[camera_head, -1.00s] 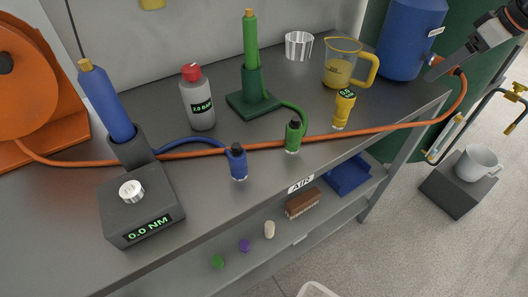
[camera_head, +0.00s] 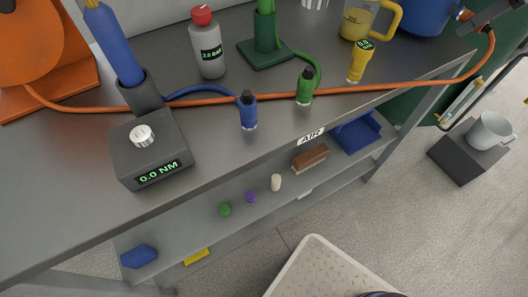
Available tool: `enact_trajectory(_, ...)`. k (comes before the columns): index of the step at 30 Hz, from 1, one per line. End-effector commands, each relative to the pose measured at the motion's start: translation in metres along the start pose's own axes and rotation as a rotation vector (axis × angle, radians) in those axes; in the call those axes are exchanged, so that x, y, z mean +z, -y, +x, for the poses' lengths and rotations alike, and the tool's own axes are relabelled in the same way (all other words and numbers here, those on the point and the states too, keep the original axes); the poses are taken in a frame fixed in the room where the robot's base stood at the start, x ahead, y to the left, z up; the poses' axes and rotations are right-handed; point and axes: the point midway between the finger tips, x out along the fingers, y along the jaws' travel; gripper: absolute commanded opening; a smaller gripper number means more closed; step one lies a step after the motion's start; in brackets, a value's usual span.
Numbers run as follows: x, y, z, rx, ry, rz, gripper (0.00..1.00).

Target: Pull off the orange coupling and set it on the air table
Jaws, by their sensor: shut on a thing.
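The orange coupling (camera_head: 466,15) shows small at the top right, at the end of the orange hose (camera_head: 340,89), beside the blue tank (camera_head: 408,20). My gripper (camera_head: 470,22) is shut on it, and its dark fingers hide part of it. I cannot tell whether the coupling is still on the tank's outlet or apart from it. The air table (camera_head: 215,125) is the dark grey bench with the "AIR" label (camera_head: 311,136) on its front edge. The hose runs across its top.
A blue tool (camera_head: 115,45) stands behind a box reading "0.0 NM" (camera_head: 150,152). A bottle (camera_head: 208,45), a green stand (camera_head: 265,50), small blue (camera_head: 248,110), green (camera_head: 305,88) and yellow (camera_head: 358,62) tools and a jug (camera_head: 365,20) occupy the bench. Its front left is clear. A mug (camera_head: 488,130) stands right.

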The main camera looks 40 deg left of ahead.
Motion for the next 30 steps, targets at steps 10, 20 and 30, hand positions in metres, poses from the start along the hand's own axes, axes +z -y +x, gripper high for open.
enact_trajectory(10, 0.005, 0.000, -0.003, 0.001, 0.001, 0.001, 0.00)
enact_trajectory(20, 0.008, 0.000, -0.004, 0.001, 0.001, 0.001, 0.00)
enact_trajectory(30, 0.019, 0.000, -0.009, 0.000, 0.001, 0.000, 0.00)
